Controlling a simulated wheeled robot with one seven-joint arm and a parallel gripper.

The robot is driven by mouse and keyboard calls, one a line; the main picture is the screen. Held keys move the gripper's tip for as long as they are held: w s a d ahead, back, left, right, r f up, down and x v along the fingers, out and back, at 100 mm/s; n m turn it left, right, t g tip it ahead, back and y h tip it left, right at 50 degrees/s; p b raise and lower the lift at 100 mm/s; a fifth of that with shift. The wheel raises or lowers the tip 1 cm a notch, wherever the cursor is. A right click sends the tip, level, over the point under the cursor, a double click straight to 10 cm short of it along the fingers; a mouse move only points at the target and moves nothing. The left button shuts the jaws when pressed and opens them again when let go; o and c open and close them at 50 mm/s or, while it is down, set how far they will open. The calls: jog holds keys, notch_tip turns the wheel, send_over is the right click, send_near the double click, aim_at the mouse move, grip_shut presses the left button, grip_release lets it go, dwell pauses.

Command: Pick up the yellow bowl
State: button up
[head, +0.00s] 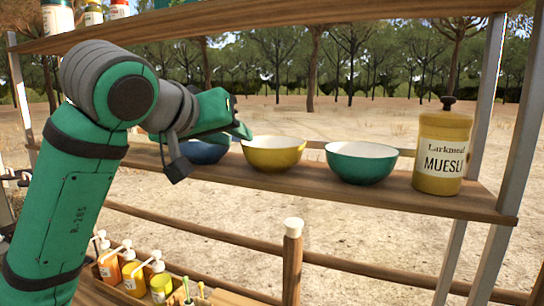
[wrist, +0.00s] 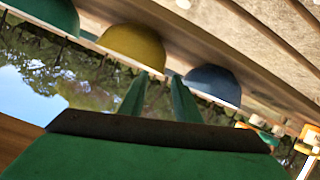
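The yellow bowl (head: 273,155) stands upright on the wooden shelf (head: 300,184), between a blue bowl (head: 207,153) on its left and a green bowl (head: 360,164) on its right. My gripper (head: 243,131) is at the left rim of the yellow bowl, above the gap toward the blue bowl; I cannot tell whether it touches. In the wrist view the picture is turned over, with the yellow bowl (wrist: 136,46) just beyond the fingers. My gripper (wrist: 160,76) there has its fingers apart with nothing between them. My arm and gripper hide part of the blue bowl.
A muesli canister (head: 441,150) stands at the shelf's right end, by a metal upright (head: 496,150). An upper shelf (head: 250,20) runs overhead. Below are a wooden post (head: 292,265) and several pump bottles (head: 132,275). The space in front of the bowls is clear.

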aim_at(244, 142)
jog(key=shift+w+d+f, duration=0.3)
jog(key=shift+w+d, duration=0.1)
jog(key=shift+w, duration=0.1)
jog(key=shift+w+a+r+x, duration=0.1)
jog(key=shift+a+x, duration=0.05)
jog(key=shift+x, duration=1.05)
jog(key=shift+w+a+r+x, duration=0.1)
jog(key=shift+a+x, duration=0.05)
jog(key=shift+x, duration=1.05)
grip_shut()
